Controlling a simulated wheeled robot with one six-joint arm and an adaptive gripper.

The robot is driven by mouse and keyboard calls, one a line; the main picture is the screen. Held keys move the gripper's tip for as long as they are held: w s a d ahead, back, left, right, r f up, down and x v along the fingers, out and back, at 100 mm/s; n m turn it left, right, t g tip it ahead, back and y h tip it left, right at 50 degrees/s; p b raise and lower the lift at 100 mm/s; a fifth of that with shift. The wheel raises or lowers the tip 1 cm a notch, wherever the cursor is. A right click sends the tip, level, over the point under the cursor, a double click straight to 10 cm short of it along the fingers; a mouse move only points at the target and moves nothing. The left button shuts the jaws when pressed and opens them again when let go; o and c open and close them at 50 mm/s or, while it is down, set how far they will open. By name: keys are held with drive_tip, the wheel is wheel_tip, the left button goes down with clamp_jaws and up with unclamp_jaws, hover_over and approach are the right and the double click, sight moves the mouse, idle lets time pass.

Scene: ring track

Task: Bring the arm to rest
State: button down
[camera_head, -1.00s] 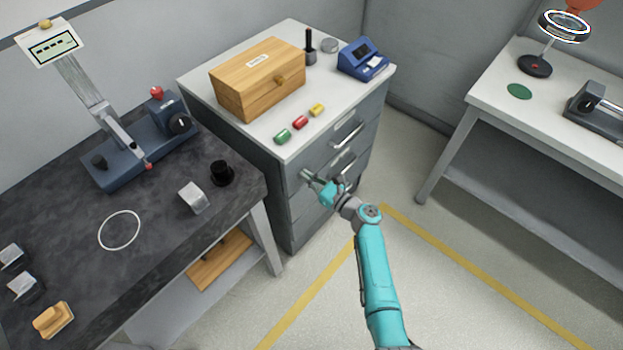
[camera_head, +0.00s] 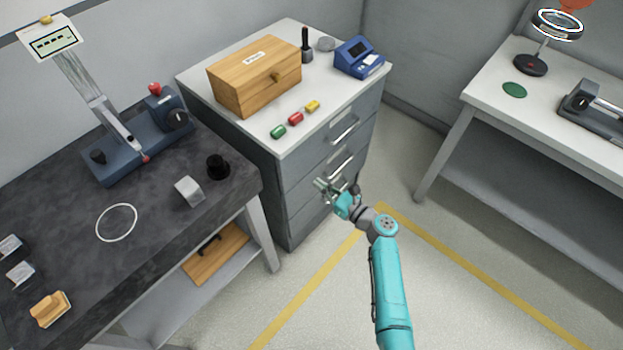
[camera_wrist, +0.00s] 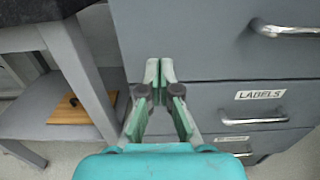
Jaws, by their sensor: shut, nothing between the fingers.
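My gripper (camera_head: 322,186) is at the end of my teal arm, in front of the grey drawer cabinet (camera_head: 302,200). In the wrist view its two fingers (camera_wrist: 159,68) are together with nothing between them. They point at the cabinet's front near its left edge. The drawer labelled LABELS (camera_wrist: 262,108) is to the right of the fingers. The drawers look shut. I cannot tell whether the fingertips touch the cabinet, but no handle is between them.
The cabinet top holds a wooden box (camera_head: 240,85), a blue device (camera_head: 358,58) and small green, red and yellow cylinders. A dark workbench (camera_head: 150,215) stands at the left, a white table (camera_head: 480,85) at the right. Open floor (camera_head: 410,270) lies between.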

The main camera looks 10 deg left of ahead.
drive_tip(key=v, duration=0.6)
drive_tip(key=shift+d, duration=0.25)
drive_tip(key=shift+s+f, duration=0.1)
drive_tip(key=shift+s, duration=0.1)
